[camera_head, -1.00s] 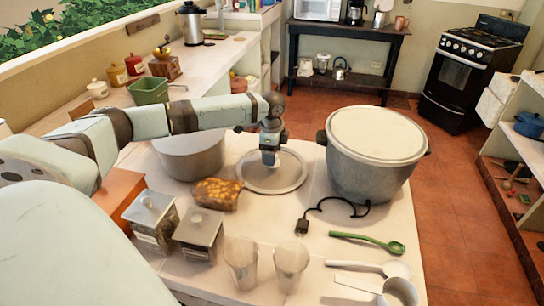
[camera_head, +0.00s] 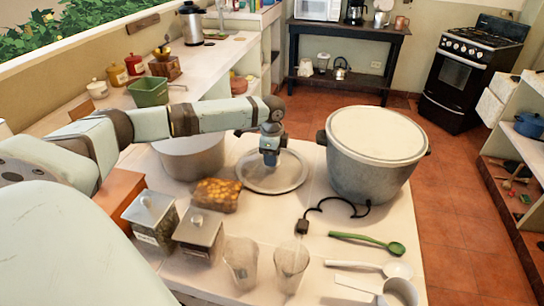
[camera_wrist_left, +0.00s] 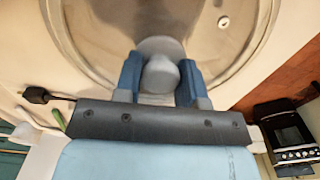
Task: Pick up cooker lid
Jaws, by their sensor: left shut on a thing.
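The cooker lid (camera_head: 288,174), a round glass lid with a grey metal rim, is at the table's middle between two pots. In the left wrist view the lid (camera_wrist_left: 95,40) fills the top, with its rounded grey knob (camera_wrist_left: 160,75) between the two blue fingers. My left gripper (camera_head: 269,160) points down at the lid's centre. In the wrist view my left gripper (camera_wrist_left: 160,80) is shut on the knob. I cannot tell whether the lid is clear of the table. My right gripper is not in view.
A large grey cooker (camera_head: 365,175) with a pale top stands close right of the lid. A grey pot (camera_head: 190,160) stands close left. A food bag (camera_head: 217,194), canisters (camera_head: 152,218), glasses (camera_head: 291,265), a black cable (camera_head: 335,204) and a green spoon (camera_head: 365,241) lie nearer.

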